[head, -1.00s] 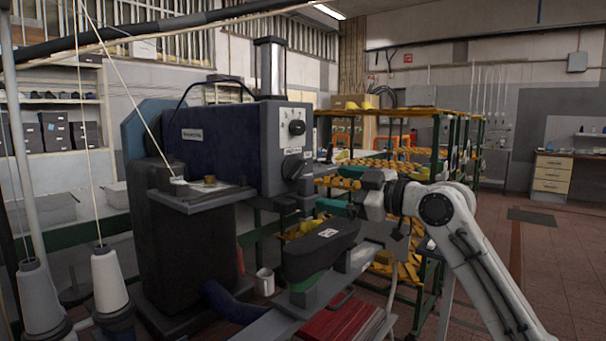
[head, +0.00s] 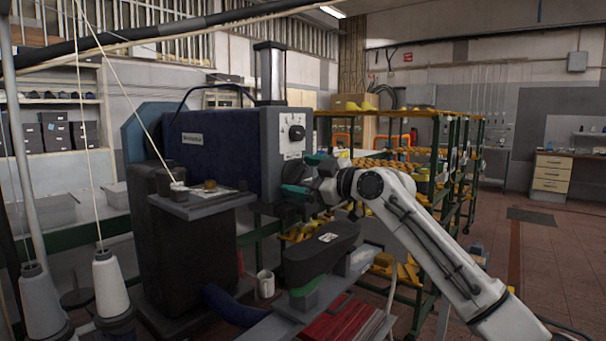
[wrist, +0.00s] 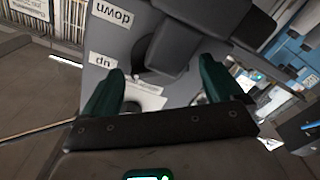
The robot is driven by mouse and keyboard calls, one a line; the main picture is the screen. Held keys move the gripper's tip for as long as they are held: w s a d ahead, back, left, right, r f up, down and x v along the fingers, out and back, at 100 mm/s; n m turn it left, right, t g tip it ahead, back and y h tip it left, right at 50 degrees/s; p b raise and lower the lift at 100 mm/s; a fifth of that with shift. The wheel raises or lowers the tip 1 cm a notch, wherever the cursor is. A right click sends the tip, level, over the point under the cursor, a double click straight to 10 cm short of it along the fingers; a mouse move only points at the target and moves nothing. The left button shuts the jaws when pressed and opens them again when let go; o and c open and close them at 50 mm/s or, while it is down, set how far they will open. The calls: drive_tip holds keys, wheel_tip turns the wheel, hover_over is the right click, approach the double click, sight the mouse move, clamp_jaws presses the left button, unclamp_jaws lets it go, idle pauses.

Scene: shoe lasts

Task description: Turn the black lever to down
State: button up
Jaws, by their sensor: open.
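The black lever (wrist: 175,45) is a dark block on the grey panel in the wrist view. White labels "up" (wrist: 103,61) and "down" (wrist: 110,13) appear upside down to its left. In the head view the lever is hidden behind my gripper (head: 303,176), which is at the machine's side panel. In the wrist view my gripper (wrist: 160,68) is open, with its green fingers apart and the lever just beyond and between their tips. I cannot tell whether they touch it. The lever's exact setting is unclear.
The blue and grey machine (head: 220,145) has a round black knob (head: 297,132) above my gripper. A black shoe-shaped piece (head: 318,254) sits below my gripper. Green racks (head: 437,160) of yellow lasts stand behind my arm. The floor at right is open.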

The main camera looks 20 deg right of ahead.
drive_tip(key=shift+w+a, duration=0.1)
drive_tip(key=c, duration=1)
